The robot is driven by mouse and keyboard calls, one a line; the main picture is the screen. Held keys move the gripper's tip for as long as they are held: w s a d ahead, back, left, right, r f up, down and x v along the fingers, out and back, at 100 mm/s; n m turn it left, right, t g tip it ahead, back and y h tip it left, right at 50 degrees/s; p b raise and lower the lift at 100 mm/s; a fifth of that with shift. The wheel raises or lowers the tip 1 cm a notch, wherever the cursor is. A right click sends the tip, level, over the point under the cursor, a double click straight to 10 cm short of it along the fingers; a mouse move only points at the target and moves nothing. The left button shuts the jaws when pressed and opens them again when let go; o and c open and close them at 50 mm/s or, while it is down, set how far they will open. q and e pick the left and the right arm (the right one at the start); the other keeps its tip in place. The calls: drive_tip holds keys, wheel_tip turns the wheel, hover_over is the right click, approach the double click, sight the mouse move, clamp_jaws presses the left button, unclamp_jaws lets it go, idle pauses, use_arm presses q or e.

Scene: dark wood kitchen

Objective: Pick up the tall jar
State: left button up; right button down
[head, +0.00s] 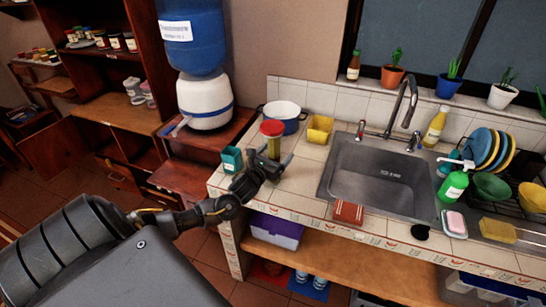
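The tall jar (273,143) has a red lid and yellowish contents. It stands upright on the tiled counter, left of the sink. My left gripper (274,159) reaches in from the left at the jar's near side. Its fingers look spread, one toward each side of the jar's lower part. Whether they touch the jar is too small to tell. The jar's base is partly hidden by the gripper. My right gripper is out of view.
A teal box (231,160) stands left of the gripper near the counter's left edge. A white-and-blue pot (283,112) and a yellow container (319,130) stand behind the jar. The sink (376,177) lies to the right. Counter between jar and sink is clear.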

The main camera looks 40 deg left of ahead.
use_arm(q)
drive_tip(key=c, duration=1.2)
drive_tip(key=shift+o, duration=0.2)
drive_tip(key=shift+r, duration=0.15)
drive_tip(key=s+a+r+b, duration=0.4)
drive_tip(key=s+a+r, duration=0.5)
drive_tip(key=r, duration=0.3)
drive_tip(key=shift+s+a+r, duration=0.25)
drive_tip(key=shift+s+r, duration=0.15)
drive_tip(key=shift+s, duration=0.3)
